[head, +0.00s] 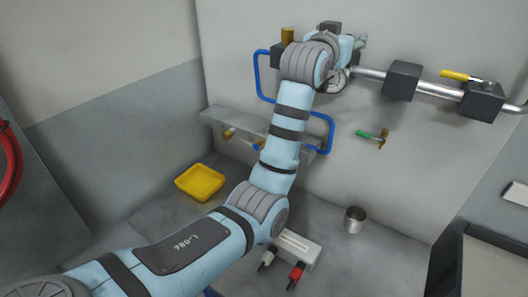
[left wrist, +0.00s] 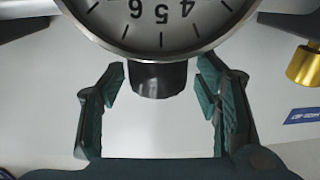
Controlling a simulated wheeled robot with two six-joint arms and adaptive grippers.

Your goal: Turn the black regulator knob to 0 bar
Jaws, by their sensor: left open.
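The black regulator knob (left wrist: 158,79) shows in the left wrist view, directly below the round pressure gauge (left wrist: 160,30). The gauge has a white dial with black numbers, seen upside down and cut off by the top edge. My left gripper (left wrist: 160,86) is open, with one teal-padded finger on each side of the knob. White gaps show between the fingers and the knob, so nothing is gripped. In the head view the gauge (head: 333,84) is partly covered by my left wrist, and the knob cannot be made out. My right gripper is not in view.
A metal pipe (head: 437,89) with dark blocks and a yellow-handled valve (head: 462,76) runs right along the wall. A blue hose (head: 259,80) loops behind my arm. A green-handled valve (head: 371,134), yellow tray (head: 200,182) and metal cup (head: 354,220) are lower down.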

